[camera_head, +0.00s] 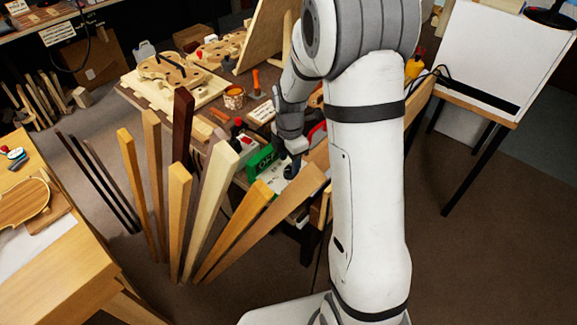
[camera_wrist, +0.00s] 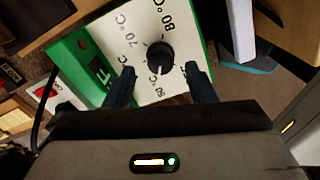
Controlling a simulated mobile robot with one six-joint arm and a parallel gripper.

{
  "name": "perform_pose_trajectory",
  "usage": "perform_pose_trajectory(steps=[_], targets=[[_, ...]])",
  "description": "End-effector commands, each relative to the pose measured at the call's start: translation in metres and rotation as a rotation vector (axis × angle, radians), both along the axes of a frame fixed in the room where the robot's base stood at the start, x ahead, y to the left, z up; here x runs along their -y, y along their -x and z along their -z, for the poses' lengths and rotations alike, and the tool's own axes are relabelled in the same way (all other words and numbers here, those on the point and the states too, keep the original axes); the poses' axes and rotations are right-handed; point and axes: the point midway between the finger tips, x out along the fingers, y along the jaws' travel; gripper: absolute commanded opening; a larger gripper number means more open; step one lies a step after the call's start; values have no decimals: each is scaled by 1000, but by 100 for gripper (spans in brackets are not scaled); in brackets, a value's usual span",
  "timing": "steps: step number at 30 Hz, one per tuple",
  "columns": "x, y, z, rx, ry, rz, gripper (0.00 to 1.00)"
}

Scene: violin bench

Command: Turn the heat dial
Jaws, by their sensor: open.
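The heat dial (camera_wrist: 160,56) is a round black knob on a white plate (camera_wrist: 110,32) with temperature marks, set in a green box (camera_wrist: 67,48). The marks 80 °C and 70 °C are readable above it; a mark that looks like 50 °C lies below. A small light line on the knob points down in the wrist view, roughly toward that lower mark. My gripper (camera_wrist: 160,72) is open, with one dark finger on each side of the dial; contact cannot be told. In the head view the green box (camera_head: 262,160) is partly hidden by my gripper (camera_head: 291,172).
A dark switch (camera_wrist: 99,70) sits on the green box beside the plate. Several upright wood strips (camera_head: 205,195) stand in front of the bench. Violin parts (camera_head: 170,70) and a pot (camera_head: 234,97) lie behind.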

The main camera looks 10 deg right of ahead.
Motion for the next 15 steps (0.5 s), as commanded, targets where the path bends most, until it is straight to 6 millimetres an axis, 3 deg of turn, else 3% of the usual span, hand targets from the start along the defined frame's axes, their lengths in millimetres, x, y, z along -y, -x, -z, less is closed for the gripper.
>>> perform_pose_trajectory(steps=[6,15], targets=[[0,1,26,-1,0,0,50],[-1,0,30,0,0,0,50]])
